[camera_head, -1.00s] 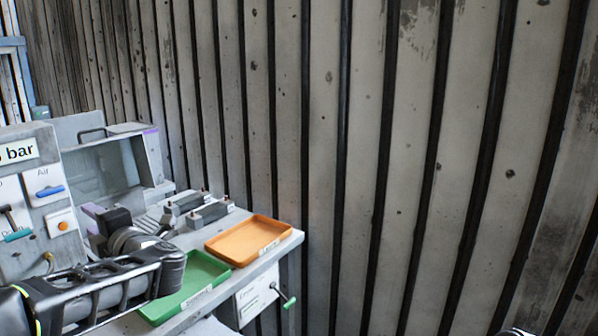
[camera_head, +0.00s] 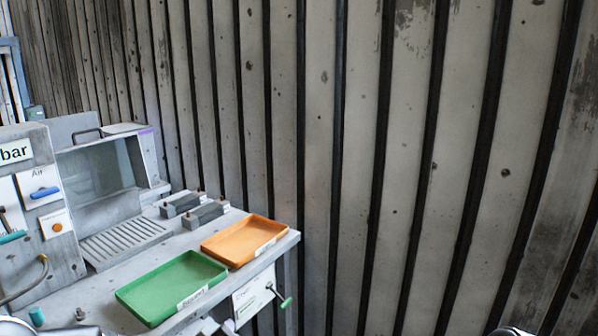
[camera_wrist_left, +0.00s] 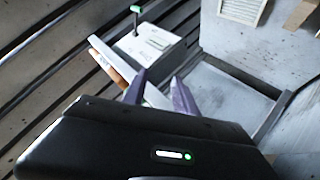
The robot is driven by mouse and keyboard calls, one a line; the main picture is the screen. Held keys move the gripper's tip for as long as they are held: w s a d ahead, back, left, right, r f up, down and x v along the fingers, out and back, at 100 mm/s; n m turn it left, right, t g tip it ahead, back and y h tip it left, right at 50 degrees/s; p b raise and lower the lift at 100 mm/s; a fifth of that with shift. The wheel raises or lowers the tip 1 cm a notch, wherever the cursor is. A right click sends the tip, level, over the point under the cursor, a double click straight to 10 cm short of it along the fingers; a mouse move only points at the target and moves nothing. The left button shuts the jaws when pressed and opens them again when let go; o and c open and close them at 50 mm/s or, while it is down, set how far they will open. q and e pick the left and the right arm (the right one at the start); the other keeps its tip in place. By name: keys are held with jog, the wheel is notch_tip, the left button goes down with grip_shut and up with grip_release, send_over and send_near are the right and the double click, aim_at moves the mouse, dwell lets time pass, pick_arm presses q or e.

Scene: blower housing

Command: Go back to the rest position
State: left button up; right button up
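My left gripper (camera_wrist_left: 160,86) shows in the left wrist view. Its two purple-grey fingers stand apart with nothing held between them. Behind the fingers are a pale panel and the bench side, with no clear contact. In the head view the left gripper is out of frame, and only a rounded grey piece, likely my arm, shows at the bottom left edge. My right gripper is in neither view; a small dark piece at the bottom right edge of the head view may be my right arm.
The bench holds a green tray (camera_head: 172,284), an orange tray (camera_head: 245,241), a slotted plate (camera_head: 125,238) and a windowed cabinet (camera_head: 105,170). Both trays look empty. A green-handled crank (camera_head: 281,297) sticks out from the bench front. A ribbed wall (camera_head: 400,150) stands behind.

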pick_arm(q)
jog(key=s+d+f+m+g+h, duration=0.2)
jog(key=s+d+f+g, duration=0.15)
jog(key=s+f, duration=0.4)
jog(key=s+d+f+m+g+h, duration=0.1)
jog(key=s+d+f+m+g, duration=0.2)
jog(key=s+f, duration=0.45)
jog(key=s+d+f+m+g, duration=0.1)
jog(key=s+d+f+g, duration=0.1)
jog(key=s+f, duration=0.4)
jog(key=s+d+f+g+h, duration=0.1)
jog(key=s+f, duration=0.6)
jog(key=s, duration=0.7)
jog(key=shift+s+d+m+g, duration=0.25)
jog(key=shift+d+m+g, duration=0.15)
jog(key=shift+d+g, duration=0.55)
jog(key=shift+a, duration=0.3)
